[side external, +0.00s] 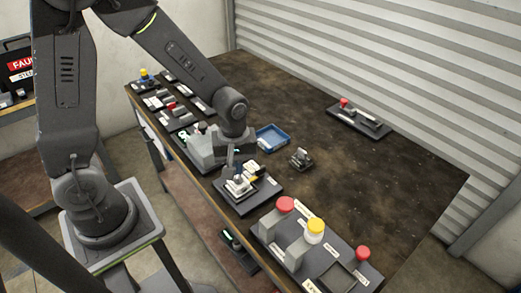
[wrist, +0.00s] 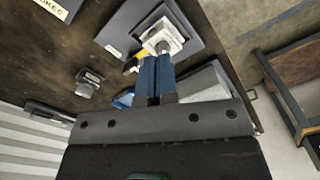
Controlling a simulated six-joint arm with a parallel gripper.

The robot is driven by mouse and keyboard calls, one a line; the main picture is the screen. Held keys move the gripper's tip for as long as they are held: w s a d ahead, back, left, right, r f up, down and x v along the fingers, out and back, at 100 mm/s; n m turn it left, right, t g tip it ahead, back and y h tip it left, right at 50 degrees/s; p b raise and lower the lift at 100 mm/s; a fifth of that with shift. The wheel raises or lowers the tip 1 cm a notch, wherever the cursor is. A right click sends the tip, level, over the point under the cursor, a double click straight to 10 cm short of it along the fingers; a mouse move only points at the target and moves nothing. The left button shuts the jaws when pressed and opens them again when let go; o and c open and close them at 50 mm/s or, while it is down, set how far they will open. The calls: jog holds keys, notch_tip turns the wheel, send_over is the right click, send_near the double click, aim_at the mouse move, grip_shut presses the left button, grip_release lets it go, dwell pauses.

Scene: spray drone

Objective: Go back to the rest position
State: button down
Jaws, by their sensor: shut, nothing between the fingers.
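My gripper (side external: 231,160) hangs low over the near-left part of the table, just above a small white and metal fixture (side external: 239,186) on a dark base plate. In the wrist view my gripper (wrist: 157,62) shows two blue fingers pressed together with nothing between them. Their tips point at the round metal knob of the white fixture (wrist: 164,38). I cannot tell whether the tips touch it. No marker for a rest position shows.
A blue tray (side external: 286,137) and a small dark block (side external: 301,158) lie behind the fixture. A panel with red and yellow caps (side external: 316,228) stands at the near right. Several boards line the left edge. A red-knobbed plate (side external: 360,120) lies far right. The middle right table is clear.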

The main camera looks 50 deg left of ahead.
jog(key=s+r+m+t, duration=0.2)
jog(key=s+r+m, duration=0.3)
jog(key=r, duration=0.4)
jog(key=s+r+m+t, duration=0.3)
jog(key=s+r+m, duration=0.2)
jog(key=r, duration=0.5)
jog(key=shift+r+m+t, duration=0.2)
jog(key=shift+m+t, duration=0.1)
jog(key=shift+m, duration=0.7)
jog(key=c, duration=1.8)
grip_release()
jog(key=shift+a, duration=0.1)
